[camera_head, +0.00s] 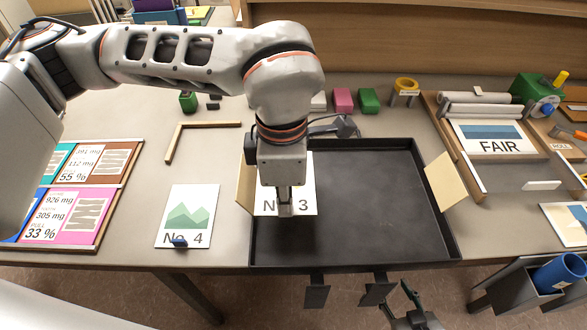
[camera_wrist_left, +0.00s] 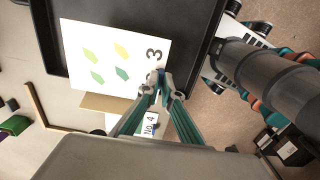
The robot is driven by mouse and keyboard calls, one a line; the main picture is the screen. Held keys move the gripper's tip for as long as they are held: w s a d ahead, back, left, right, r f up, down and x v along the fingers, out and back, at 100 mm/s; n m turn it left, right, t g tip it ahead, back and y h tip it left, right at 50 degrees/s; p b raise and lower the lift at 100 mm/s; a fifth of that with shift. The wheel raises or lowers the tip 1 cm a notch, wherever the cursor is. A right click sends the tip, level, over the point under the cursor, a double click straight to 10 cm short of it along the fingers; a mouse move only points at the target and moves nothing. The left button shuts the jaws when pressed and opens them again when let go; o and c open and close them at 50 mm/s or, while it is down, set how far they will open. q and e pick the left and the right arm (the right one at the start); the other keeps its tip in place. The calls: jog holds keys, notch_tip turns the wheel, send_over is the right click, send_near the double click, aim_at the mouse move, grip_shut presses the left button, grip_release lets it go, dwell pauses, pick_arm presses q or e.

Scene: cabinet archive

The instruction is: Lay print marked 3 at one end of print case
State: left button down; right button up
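The print marked 3 (camera_head: 302,180) is a white sheet at the left end of the black print case (camera_head: 350,262). In the left wrist view the print (camera_wrist_left: 110,58) shows green and yellow shapes, over the case floor. My left gripper (camera_head: 285,212) is above its front edge. In the wrist view the left fingertips (camera_wrist_left: 160,80) close on a small blue tab at the print's edge beside the 3. The gripper hides part of the number in the head view. I cannot tell whether the print touches the floor. My right gripper (camera_head: 410,305) shows partly at the bottom, its opening unclear.
Print No 4 (camera_head: 187,215) lies on the table left of the case. A tan flap (camera_head: 445,182) stands at the case's right end. A wooden corner piece (camera_head: 200,127) lies behind print 4. A FAIR print (camera_head: 497,138) is at the right. The case's middle and right are empty.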

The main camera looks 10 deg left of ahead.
pick_arm(q)
jog(key=shift+w+f, duration=0.35)
jog(key=shift+f, duration=0.05)
jog(key=shift+s, duration=0.2)
